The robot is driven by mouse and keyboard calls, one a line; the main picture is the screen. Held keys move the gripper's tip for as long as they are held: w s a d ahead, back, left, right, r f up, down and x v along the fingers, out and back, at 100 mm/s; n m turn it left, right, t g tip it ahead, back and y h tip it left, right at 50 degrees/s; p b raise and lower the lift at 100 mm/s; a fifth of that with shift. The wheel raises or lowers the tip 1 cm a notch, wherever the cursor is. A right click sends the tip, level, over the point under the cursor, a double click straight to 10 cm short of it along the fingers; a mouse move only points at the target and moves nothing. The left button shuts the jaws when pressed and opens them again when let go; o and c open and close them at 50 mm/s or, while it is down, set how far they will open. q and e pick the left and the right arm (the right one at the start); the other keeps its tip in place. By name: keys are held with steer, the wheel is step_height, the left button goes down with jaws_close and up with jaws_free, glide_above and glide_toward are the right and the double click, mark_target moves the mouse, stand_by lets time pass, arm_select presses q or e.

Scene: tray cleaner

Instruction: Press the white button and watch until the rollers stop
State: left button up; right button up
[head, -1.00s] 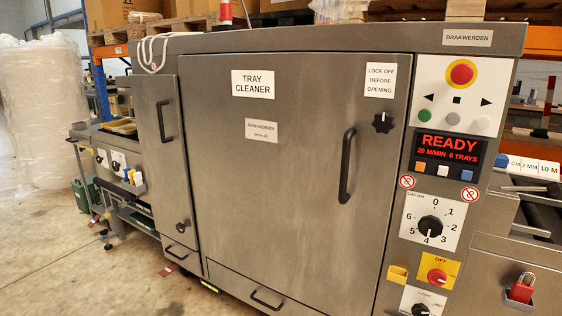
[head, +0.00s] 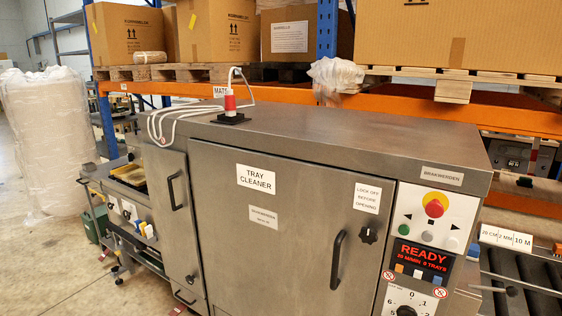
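The tray cleaner (head: 270,215) is a large steel machine with its door shut. Its control panel (head: 405,205) is at the right, with a red emergency button (head: 434,206) on yellow. Below that are a green button (head: 404,229) and a round white button (head: 452,243). The display (head: 423,257) reads READY, 20 M/MIN and what looks like 0 TRAYS in red. Small orange, white (head: 418,273) and blue buttons sit under it. Rollers (head: 530,290) show at the lower right; I cannot tell whether they turn. Neither gripper is in view.
A red and white lamp (head: 230,103) and a white cable stand on the machine's top. Cardboard boxes (head: 290,38) on pallets fill an orange rack behind. A wrapped roll (head: 45,140) stands at the far left. Floor is open at the lower left.

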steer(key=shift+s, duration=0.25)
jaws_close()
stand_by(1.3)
